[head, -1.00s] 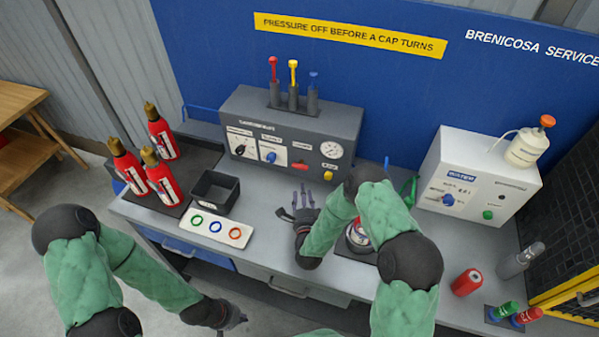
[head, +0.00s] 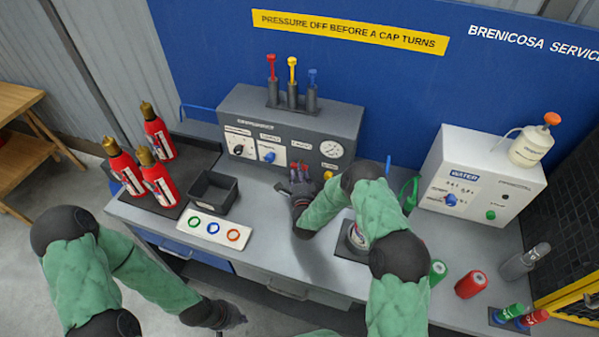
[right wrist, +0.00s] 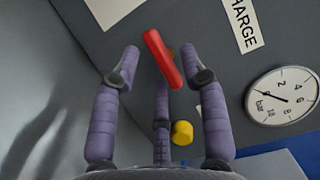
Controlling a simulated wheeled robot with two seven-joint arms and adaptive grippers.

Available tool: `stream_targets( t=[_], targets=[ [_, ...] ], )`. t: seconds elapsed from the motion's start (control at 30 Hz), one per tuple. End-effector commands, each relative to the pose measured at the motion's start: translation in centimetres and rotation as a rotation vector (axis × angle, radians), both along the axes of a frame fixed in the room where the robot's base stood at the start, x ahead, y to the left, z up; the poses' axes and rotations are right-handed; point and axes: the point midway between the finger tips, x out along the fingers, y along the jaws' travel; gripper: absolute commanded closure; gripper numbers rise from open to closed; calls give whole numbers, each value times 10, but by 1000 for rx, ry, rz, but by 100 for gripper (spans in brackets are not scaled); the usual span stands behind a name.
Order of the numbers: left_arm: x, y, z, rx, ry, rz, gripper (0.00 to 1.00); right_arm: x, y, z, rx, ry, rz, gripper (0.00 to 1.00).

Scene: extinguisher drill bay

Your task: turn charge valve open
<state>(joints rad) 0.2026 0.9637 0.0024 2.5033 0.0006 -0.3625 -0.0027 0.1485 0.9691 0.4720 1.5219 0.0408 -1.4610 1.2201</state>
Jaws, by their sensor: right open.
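The grey charging unit (head: 235,105) stands at the back of the bench. Its red lever (right wrist: 163,58), beside a label reading "HARGE", shows in the right wrist view as a slanted bar. My right gripper (head: 300,174) is in front of that panel in the head view and mostly hides the lever. In the right wrist view the fingers of my right gripper (right wrist: 162,62) are spread, with the lever between the tips; I cannot tell whether they touch it. My left gripper (head: 238,318) hangs low in front of the bench; its fingers are too unclear to read.
A pressure gauge (right wrist: 283,98) and a yellow knob (right wrist: 182,133) sit close to the lever. A black bin (head: 213,192), a white ring tray (head: 190,226) and red extinguishers (head: 160,185) are to the left. A white water unit (head: 482,180) stands right.

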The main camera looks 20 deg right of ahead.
Motion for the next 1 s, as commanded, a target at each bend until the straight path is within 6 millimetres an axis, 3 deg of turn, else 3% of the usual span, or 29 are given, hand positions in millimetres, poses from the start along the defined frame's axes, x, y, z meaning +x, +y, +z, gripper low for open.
stream_targets(
  t=[0.37, 0.4, 0.53, 0.57, 1.0],
  targets=[
    [0, 0, 0, 0, 0, 0, 100, 7, -1, 0, 0, 0, 0, 56],
    [0, 0, 0, 0, 0, 0, 100, 7, -1, 0, 0, 0, 0, 59],
    [0, 0, 0, 0, 0, 0, 100, 7, -1, 0, 0, 0, 0, 96],
    [0, 0, 0, 0, 0, 0, 100, 7, -1, 0, 0, 0, 0, 100],
    [0, 0, -2, 0, 0, 0, 100, 6, -2, 0, -41, 28, 0, 100]
  ],
)
